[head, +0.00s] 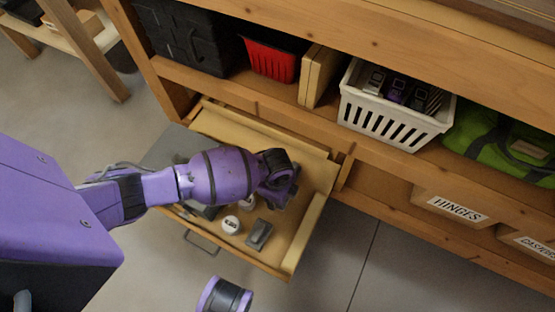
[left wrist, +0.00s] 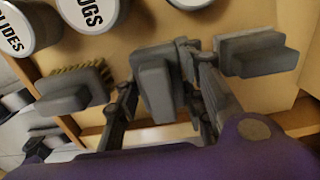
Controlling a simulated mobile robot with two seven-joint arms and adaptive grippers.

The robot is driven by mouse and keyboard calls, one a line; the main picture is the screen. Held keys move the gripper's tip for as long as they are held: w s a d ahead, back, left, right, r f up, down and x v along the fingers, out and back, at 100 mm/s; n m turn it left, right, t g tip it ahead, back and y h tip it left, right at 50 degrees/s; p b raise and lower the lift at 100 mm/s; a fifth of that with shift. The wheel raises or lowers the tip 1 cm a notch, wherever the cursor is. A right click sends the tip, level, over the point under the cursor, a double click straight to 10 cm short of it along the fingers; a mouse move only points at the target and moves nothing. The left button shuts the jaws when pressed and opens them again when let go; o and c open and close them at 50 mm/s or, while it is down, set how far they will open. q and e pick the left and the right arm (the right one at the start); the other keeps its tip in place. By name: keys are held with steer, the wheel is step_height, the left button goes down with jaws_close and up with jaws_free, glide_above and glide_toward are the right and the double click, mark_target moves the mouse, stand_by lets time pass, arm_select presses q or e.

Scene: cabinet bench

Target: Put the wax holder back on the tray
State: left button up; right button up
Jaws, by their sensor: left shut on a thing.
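My left gripper (head: 280,182) reaches over an open wooden drawer (head: 308,226) in the head view. In the left wrist view its fingers (left wrist: 166,88) are shut on a grey block-shaped piece (left wrist: 155,92), which looks like the wax holder. The arm and gripper hide this piece in the head view. A similar grey block-shaped piece (left wrist: 258,55) lies to the right of the fingers in the left wrist view. I cannot pick out the tray with certainty. My right gripper is not in view.
In the drawer are a grey block (head: 259,234), a white-lidded can (head: 231,224) and a brush with yellow bristles (left wrist: 75,88). Labelled cans (left wrist: 92,12) sit close by. The cabinet shelf above holds a white basket (head: 388,112), a red bin (head: 270,62) and a green bag (head: 505,140).

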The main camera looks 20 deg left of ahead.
arm_select(q)
step_height(320, 180, down, 2)
steer(key=shift+s, duration=0.1)
steer(key=shift+f, duration=0.2)
steer(key=o, duration=1)
step_height(320, 180, up, 11)
steer(key=p, duration=0.4)
steer(key=shift+d+p, duration=0.1)
steer(key=shift+p, duration=0.2)
steer(key=shift+r, duration=0.75)
